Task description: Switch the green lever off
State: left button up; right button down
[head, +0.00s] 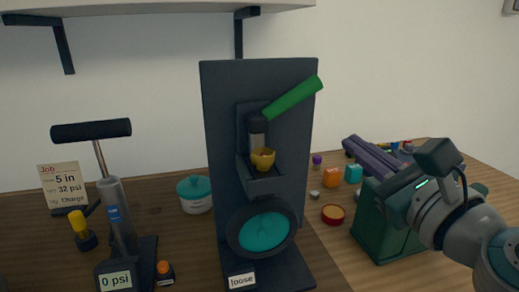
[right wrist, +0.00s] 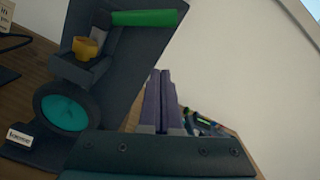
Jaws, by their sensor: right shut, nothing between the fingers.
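The green lever (head: 292,98) sits high on a dark upright panel (head: 222,110), tilted up to the right from a dark pivot. It also shows in the right wrist view (right wrist: 145,18), near the top edge. My right gripper (head: 348,144) is to the right of the panel and lower than the lever, apart from it. Its two long purple fingers (right wrist: 160,74) lie side by side, shut and empty. My left gripper is not in view.
Below the lever are a yellow cup (head: 263,159) and a teal disc (head: 264,231) with a "loose" label (head: 242,281). A pump (head: 116,210) and a lidded pot (head: 194,194) stand left.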

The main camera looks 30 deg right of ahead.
jog(key=shift+v, duration=0.85)
jog(key=s+d+f+m+g+h, duration=0.1)
jog(key=s+f+m+g+h, duration=0.2)
jog(key=m, duration=0.9)
jog(key=s+d+f+m+g+h, duration=0.1)
jog(key=s+f+m+g, duration=0.35)
jog(key=m, duration=0.65)
jog(key=s+a+f+m+g+y, duration=0.25)
jog(key=s+a+m+y, duration=0.2)
jog(key=a+m, duration=0.3)
jog(key=s+a+f+m+g+y, duration=0.2)
jog(key=s+a+m+g+y, duration=0.3)
jog(key=a, duration=0.3)
notch_tip(320, 180, up, 37)
jog(key=m+h+p, duration=0.1)
jog(key=p, duration=3.5)
jog(key=shift+d+t+p, duration=0.3)
jog(key=shift+d+p, duration=0.05)
jog(key=shift+d, duration=0.05)
